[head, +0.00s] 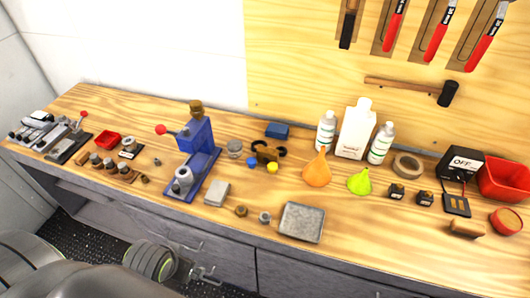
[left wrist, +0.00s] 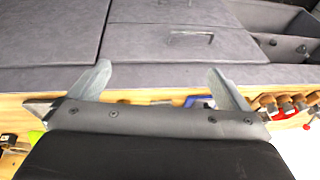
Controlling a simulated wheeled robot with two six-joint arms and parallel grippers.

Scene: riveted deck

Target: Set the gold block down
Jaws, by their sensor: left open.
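I cannot clearly make out which thing is the gold block. A small brownish-gold blocky piece (head: 266,154) sits on the bench between dark curved parts, behind the yellow cap (head: 272,168). Another brown-gold piece (head: 196,106) is on top of the blue press (head: 197,140). My left gripper (head: 205,274) is low in front of the bench, below its front edge, in the head view. In the left wrist view my left gripper (left wrist: 160,83) has its fingers wide apart with nothing held between them, facing the grey drawer fronts. My right gripper is not in view.
The wooden bench top (head: 130,182) is crowded. A grey metal tray (head: 301,222) lies near the front edge, with a grey block (head: 217,192) to its left. Bottles (head: 356,130), funnels (head: 317,172) and a red bin (head: 505,178) stand at the right. Bare wood shows along the front.

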